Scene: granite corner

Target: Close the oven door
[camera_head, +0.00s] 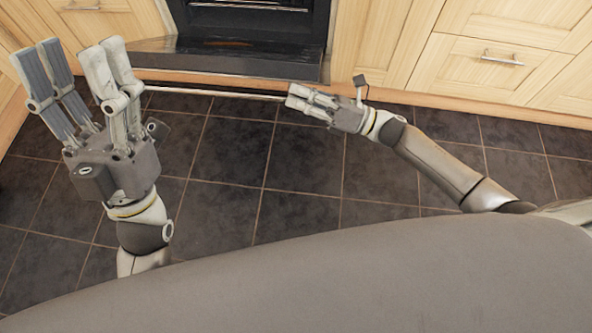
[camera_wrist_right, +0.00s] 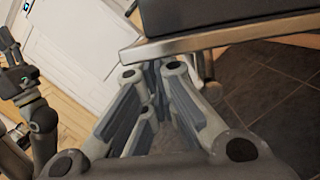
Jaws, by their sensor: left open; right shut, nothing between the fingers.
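The oven door (camera_head: 225,64) is open, folded down flat and low in front of the dark oven (camera_head: 262,20). A thin metal handle bar (camera_head: 210,92) runs along its front edge. My right gripper (camera_head: 290,97) is shut and empty, with its fingertips at the right end of the bar; whether they touch it I cannot tell. In the right wrist view, the shut fingers (camera_wrist_right: 155,75) sit just below a metal edge (camera_wrist_right: 215,38) with a dark panel above it. My left gripper (camera_head: 82,68) is open and empty, left of the door, with its fingers pointing up the picture.
Light wooden cabinets and drawers (camera_head: 490,75) flank the oven on the right, with more wood at the left. The dark tiled floor (camera_head: 235,150) is clear between my arms.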

